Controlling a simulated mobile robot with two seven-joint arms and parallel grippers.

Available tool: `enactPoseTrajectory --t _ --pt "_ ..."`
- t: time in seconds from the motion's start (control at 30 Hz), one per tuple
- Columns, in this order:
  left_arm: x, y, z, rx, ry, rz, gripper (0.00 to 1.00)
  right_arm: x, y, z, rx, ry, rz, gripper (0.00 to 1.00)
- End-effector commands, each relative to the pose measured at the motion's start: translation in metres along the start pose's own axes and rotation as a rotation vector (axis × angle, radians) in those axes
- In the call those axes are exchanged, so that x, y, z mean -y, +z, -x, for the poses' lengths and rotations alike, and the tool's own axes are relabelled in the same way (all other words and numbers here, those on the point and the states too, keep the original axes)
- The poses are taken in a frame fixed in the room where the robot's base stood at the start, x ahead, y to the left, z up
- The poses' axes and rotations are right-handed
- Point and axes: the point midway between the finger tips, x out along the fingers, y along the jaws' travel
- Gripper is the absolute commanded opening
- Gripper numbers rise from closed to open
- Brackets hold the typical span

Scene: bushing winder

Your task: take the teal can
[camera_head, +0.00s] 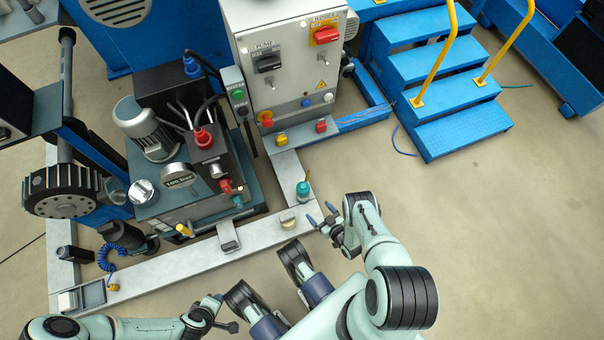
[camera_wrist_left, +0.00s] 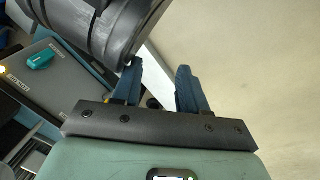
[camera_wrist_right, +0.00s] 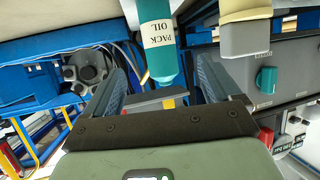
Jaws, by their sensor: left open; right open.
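The teal can (camera_head: 303,190) stands on the pale machine frame, near its right corner in the head view. In the right wrist view the can (camera_wrist_right: 155,12) appears upside down with a "PACK OIL" label. My right gripper (camera_head: 322,214) is open just right of and nearer than the can. In its wrist view the can shows between the two fingers, with a gap on either side; whether it is truly between them I cannot tell. My left gripper (camera_wrist_left: 160,72) is open and empty, beside a black rounded joint that is probably mine.
A grey control cabinet (camera_head: 285,70) with switches stands behind, and a hydraulic unit with a gauge (camera_head: 180,178) is to the left. Blue steps (camera_head: 440,80) are at back right. The floor at right is clear.

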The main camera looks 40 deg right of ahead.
Motion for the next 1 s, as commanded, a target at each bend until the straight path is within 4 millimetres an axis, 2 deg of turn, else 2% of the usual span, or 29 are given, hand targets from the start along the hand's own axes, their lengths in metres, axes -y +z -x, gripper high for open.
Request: enactPoseTrajectory --t 0.1,0.23,0.53,0.8,1.0 --pt "0.014 0.018 -0.015 0.058 -0.025 0.015 0.43 0.000 0.002 -0.027 -0.002 0.000 0.002 0.90" --pt "0.026 0.033 -0.023 0.107 -0.047 0.029 0.43 -0.001 0.001 -0.048 0.000 0.001 0.000 0.90" --pt "0.040 0.052 -0.032 0.170 -0.075 0.047 0.43 -0.001 -0.002 -0.072 0.000 0.001 0.000 0.90" --pt "0.063 0.084 -0.042 0.276 -0.121 0.080 0.43 -0.002 -0.003 -0.108 0.001 0.001 -0.001 0.90" --pt "0.066 0.090 -0.042 0.295 -0.130 0.085 0.43 -0.002 -0.004 -0.113 0.003 0.002 -0.002 0.90"
